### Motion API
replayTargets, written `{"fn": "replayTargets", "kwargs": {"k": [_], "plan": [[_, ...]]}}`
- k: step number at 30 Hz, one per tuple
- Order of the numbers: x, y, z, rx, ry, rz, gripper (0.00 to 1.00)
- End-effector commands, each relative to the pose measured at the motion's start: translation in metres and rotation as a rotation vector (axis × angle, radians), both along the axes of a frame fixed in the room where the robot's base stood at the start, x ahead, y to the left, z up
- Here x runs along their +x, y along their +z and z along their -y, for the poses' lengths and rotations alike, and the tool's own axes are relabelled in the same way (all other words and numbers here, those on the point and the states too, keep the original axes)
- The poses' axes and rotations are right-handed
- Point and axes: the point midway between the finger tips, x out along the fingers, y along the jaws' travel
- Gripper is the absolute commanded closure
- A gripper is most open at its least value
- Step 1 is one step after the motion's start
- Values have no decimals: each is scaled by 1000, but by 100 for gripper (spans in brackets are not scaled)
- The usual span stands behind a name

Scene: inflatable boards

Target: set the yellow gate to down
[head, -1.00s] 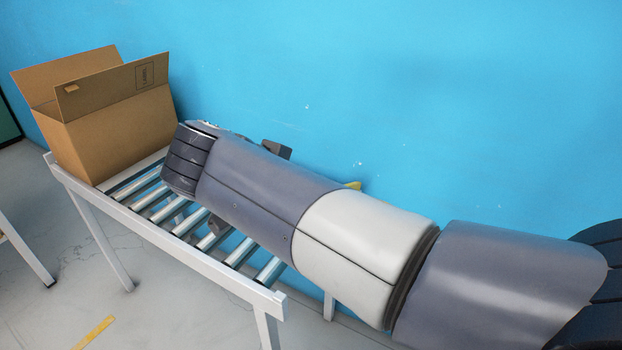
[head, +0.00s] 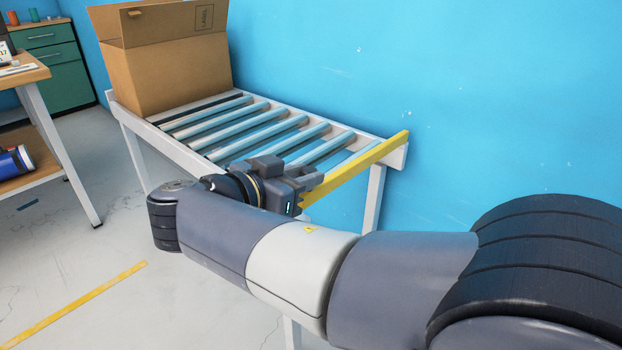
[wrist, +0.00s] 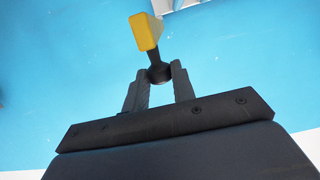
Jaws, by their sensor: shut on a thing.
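The yellow gate (head: 365,160) is a long flat bar across the near right end of the roller conveyor. It runs from my gripper (head: 306,182) up to the right, towards the blue wall. In the wrist view, the end of the yellow gate (wrist: 145,32) shows above a round black knob (wrist: 159,74). My gripper (wrist: 160,82) is shut on this knob, one finger on each side. In the head view the knob is hidden by the gripper.
The roller conveyor (head: 178,150) stands along the blue wall with bare rollers. An open cardboard box (head: 165,62) sits on its far end. A wooden workbench (head: 22,72) stands at the left. The floor between is clear, with a yellow stripe (head: 75,305).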

Motion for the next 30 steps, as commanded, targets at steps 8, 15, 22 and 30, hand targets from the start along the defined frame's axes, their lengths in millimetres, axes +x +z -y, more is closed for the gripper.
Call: {"fn": "replayTargets", "kwargs": {"k": [8,15,22,30], "plan": [[8,-24,-4,-41,-1,39,100],[9,-28,-5,-51,-2,45,100],[9,-31,-5,-52,-2,40,100],[9,-30,-5,-53,-1,42,61]]}}
